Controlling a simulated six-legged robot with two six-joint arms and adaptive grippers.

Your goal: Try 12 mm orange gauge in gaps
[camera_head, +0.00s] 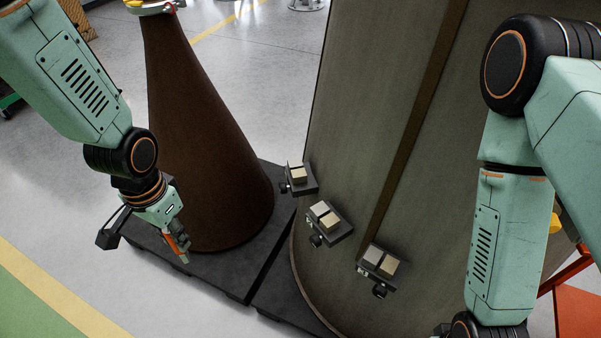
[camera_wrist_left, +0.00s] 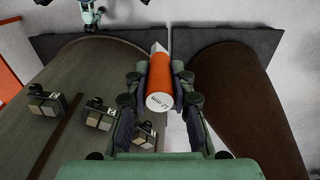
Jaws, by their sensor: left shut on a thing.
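My left gripper (camera_head: 177,238) is shut on the orange gauge (camera_wrist_left: 160,74), whose white end reads "12 mm" in the left wrist view. In the head view the gauge (camera_head: 183,246) hangs in front of the brown cone, left of the block pairs and apart from them. Three dark brackets with pairs of pale blocks sit on the large grey-brown cylinder: an upper one (camera_head: 298,174), a middle one (camera_head: 325,217) and a lower one (camera_head: 380,262). In the wrist view they show at the left. The gap widths are too small to judge. My right gripper is out of the head view.
The brown cone (camera_head: 205,130) stands on a black base (camera_head: 195,267) beside the large cylinder (camera_head: 370,120). Each bracket has a dark knob below it. Open grey floor (camera_head: 60,200) lies at left, with a yellow and green marking.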

